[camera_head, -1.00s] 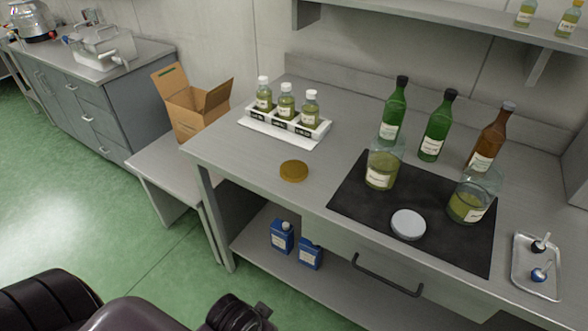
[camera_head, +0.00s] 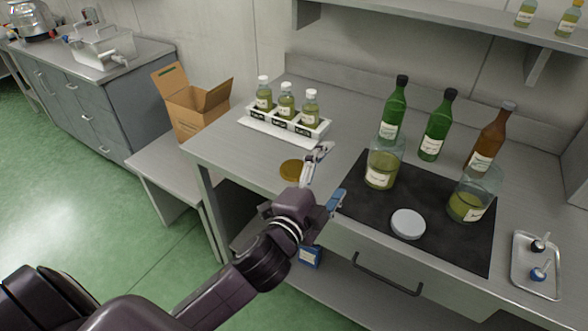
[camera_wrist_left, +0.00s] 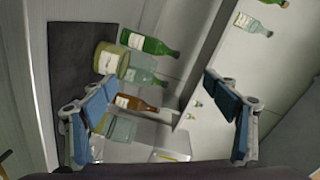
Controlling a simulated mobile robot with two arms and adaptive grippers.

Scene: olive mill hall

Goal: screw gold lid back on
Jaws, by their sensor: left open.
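The gold lid (camera_head: 291,170) lies flat on the steel table, left of the black mat (camera_head: 375,213). Two open glass jars with yellow-green oil stand on the mat: a left jar (camera_head: 380,170) and a right jar (camera_head: 466,205). A silver lid (camera_head: 408,223) lies at the mat's front edge. My left gripper (camera_head: 322,153) is over the table just right of the gold lid, its hand covering part of the table's front edge. In the left wrist view its fingers (camera_wrist_left: 160,125) are spread wide with nothing held between them. My right gripper is not in view.
Green bottles (camera_head: 437,125) and a brown bottle (camera_head: 491,138) stand behind the jars. A white rack (camera_head: 287,122) of small bottles is at the back left. A metal tray (camera_head: 536,267) is at the right. A cardboard box (camera_head: 195,105) stands left of the table.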

